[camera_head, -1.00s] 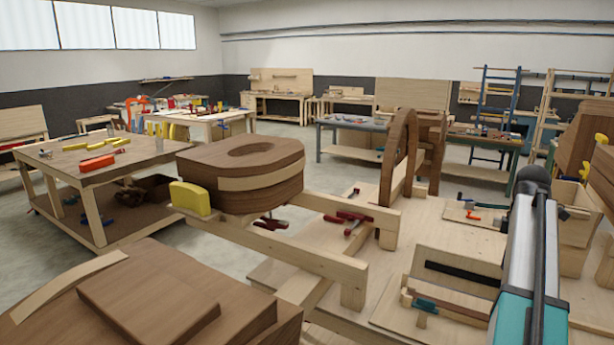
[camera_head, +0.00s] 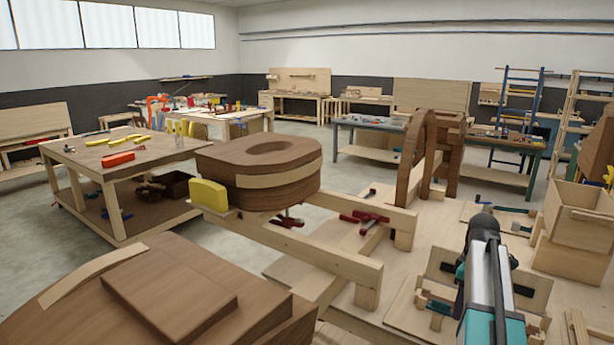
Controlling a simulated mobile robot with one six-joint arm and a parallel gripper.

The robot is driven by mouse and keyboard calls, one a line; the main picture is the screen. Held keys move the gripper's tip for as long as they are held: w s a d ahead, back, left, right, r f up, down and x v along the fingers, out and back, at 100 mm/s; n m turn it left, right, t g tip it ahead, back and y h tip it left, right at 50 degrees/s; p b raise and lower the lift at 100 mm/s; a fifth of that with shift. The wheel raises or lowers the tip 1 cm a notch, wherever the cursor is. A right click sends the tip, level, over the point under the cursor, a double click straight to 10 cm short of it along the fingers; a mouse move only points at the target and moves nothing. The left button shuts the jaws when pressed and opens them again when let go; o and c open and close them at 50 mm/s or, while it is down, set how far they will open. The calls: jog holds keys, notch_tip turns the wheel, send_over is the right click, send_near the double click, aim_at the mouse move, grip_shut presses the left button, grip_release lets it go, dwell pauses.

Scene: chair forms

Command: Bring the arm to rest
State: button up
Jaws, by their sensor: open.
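My arm (camera_head: 490,285) shows at the lower right, a grey and teal link with a dark rounded joint at its top. It reaches in over the light wooden bench (camera_head: 440,225). I cannot see my gripper or its jaws in this view. The arm hides part of the bench and of the small wooden fixture with a dark strip behind it.
A curved brown wooden form (camera_head: 262,175) with a pale strip and a yellow block (camera_head: 209,194) rests on wooden beams at the centre. Another brown form (camera_head: 165,300) fills the lower left. A wooden box (camera_head: 578,230) stands at right. Grey floor shows between benches.

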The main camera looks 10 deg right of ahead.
jog(key=a+f+m, duration=0.3)
jog(key=a+f, duration=1.2)
jog(key=a, duration=0.2)
jog(key=s+a+f+m, duration=0.2)
jog(key=s+a+f, duration=0.1)
jog(key=a+f, duration=0.5)
jog(key=s+a+f+m, duration=0.2)
jog(key=s+a+f, duration=0.25)
jog(key=a, duration=0.55)
jog(key=s+f+g+b, duration=0.3)
jog(key=s+f+b, duration=0.3)
jog(key=s+f, duration=0.6)
jog(key=s+f+g+b, duration=0.2)
jog(key=s+f+b, duration=0.5)
jog(key=s+f, duration=0.6)
jog(key=shift+f+g+b, duration=0.3)
jog(key=shift+f+g, duration=0.1)
jog(key=shift+f, duration=3.45)
